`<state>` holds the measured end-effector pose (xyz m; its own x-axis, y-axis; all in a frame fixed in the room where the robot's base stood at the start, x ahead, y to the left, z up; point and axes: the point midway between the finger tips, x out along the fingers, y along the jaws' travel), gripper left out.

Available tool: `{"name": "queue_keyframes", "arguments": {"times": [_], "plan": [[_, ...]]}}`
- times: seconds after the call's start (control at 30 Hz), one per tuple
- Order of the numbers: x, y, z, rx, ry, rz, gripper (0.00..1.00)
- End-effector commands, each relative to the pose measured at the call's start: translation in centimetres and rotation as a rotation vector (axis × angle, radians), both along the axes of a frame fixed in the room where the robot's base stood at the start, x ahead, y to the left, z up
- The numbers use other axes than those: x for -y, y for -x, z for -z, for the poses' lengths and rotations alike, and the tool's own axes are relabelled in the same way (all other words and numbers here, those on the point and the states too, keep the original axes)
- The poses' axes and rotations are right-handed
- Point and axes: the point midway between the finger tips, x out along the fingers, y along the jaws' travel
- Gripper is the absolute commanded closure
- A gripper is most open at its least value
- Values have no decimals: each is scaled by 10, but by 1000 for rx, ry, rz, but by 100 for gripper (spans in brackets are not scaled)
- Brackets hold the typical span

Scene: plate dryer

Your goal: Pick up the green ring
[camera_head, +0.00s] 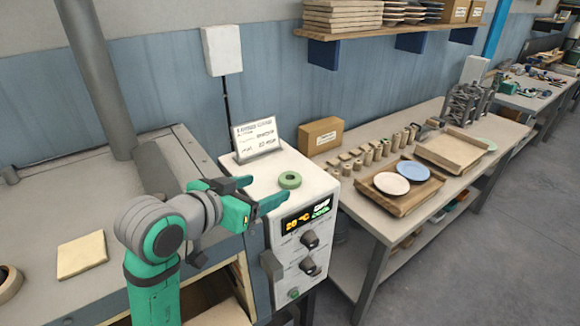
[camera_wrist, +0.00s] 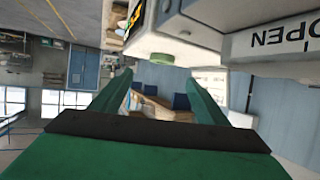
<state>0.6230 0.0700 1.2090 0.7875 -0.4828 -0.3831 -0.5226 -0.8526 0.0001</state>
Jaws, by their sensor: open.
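The green ring (camera_head: 289,180) lies flat on top of the white control box (camera_head: 310,185), near the middle of its top face. In the wrist view the ring (camera_wrist: 150,58) shows edge-on, beyond and a little above the space between my fingers. My gripper (camera_head: 262,194) is open and empty, to the left of the ring in the head view and apart from it. In the wrist view its two green fingers (camera_wrist: 158,92) stand spread to either side.
A sign (camera_head: 256,138) stands at the back of the box top. The box front has a display (camera_head: 306,217) and knobs. To the right, a table (camera_head: 365,205) holds a wooden tray with plates and a cardboard box (camera_head: 321,137).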

Motion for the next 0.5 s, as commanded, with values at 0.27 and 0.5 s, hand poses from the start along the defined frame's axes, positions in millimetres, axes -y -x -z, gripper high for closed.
{"name": "queue_keyframes", "arguments": {"times": [0.27, 0.5], "plan": [[12, -17, 9, -3, 2, 3, 32], [27, -42, 21, 0, 0, 3, 32]]}}
